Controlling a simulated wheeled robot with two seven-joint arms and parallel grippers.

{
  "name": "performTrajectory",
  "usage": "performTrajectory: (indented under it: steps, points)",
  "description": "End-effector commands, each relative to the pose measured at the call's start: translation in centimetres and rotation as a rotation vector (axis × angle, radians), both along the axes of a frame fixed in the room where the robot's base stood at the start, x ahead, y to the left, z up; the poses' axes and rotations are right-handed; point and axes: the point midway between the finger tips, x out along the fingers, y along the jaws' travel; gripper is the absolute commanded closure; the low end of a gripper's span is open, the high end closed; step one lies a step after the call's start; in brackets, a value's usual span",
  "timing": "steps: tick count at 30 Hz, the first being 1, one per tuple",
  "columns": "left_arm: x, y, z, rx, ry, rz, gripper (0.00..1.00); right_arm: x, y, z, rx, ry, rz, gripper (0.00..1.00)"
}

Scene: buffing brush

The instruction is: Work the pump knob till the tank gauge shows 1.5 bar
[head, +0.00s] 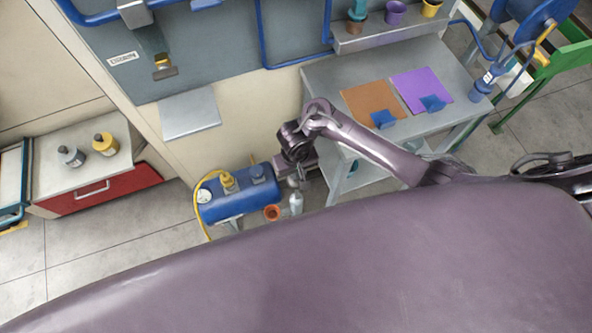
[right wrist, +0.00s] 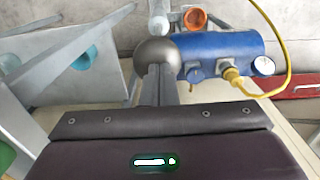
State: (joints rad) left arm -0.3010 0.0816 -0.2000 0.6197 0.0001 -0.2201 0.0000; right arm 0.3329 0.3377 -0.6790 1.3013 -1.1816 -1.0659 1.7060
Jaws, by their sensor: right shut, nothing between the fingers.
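The blue tank (head: 240,199) stands low on the floor; its round white gauge (head: 204,196) is at its left end, too small to read. In the right wrist view the tank (right wrist: 225,48) is at the right, with the gauge (right wrist: 263,66) at its far end. The ball-shaped grey pump knob (right wrist: 157,54) is straight ahead of my right gripper (right wrist: 156,70), on a pale pump barrel (right wrist: 158,26). My right gripper is shut and empty, its fingertips overlapping the knob's near edge; I cannot tell whether they touch. My left gripper is out of view.
A yellow hose (right wrist: 283,40) loops from the tank. An orange cup-like part (head: 272,212) is beside the tank. A grey workbench (head: 325,78) stands to the right, and a red-fronted cabinet (head: 100,194) to the left. Open floor lies between the cabinet and the tank.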

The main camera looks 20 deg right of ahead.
Motion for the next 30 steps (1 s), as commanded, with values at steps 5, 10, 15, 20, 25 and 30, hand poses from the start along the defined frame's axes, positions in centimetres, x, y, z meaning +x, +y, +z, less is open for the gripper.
performTrajectory:
  steps: [5, 10, 15, 20, 25, 30]
  points:
    - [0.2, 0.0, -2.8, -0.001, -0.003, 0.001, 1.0, -0.2, 0.0, -4.5, 0.001, 0.006, -0.002, 1.0]
    - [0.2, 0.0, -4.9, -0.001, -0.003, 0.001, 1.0, -0.2, 0.0, -8.3, 0.0, 0.006, -0.001, 1.0]
    - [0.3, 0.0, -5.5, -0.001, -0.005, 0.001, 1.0, -0.2, 0.0, -9.6, -0.001, 0.004, 0.0, 1.0]
    - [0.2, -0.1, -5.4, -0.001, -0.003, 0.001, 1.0, -0.3, -0.1, -9.7, -0.001, 0.007, 0.0, 1.0]
    - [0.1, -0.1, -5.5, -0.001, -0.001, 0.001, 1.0, -0.4, -0.1, -9.8, -0.002, 0.009, 0.001, 1.0]
    - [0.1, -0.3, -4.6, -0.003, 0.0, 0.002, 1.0, -0.4, -0.3, -9.1, -0.002, 0.011, 0.0, 1.0]
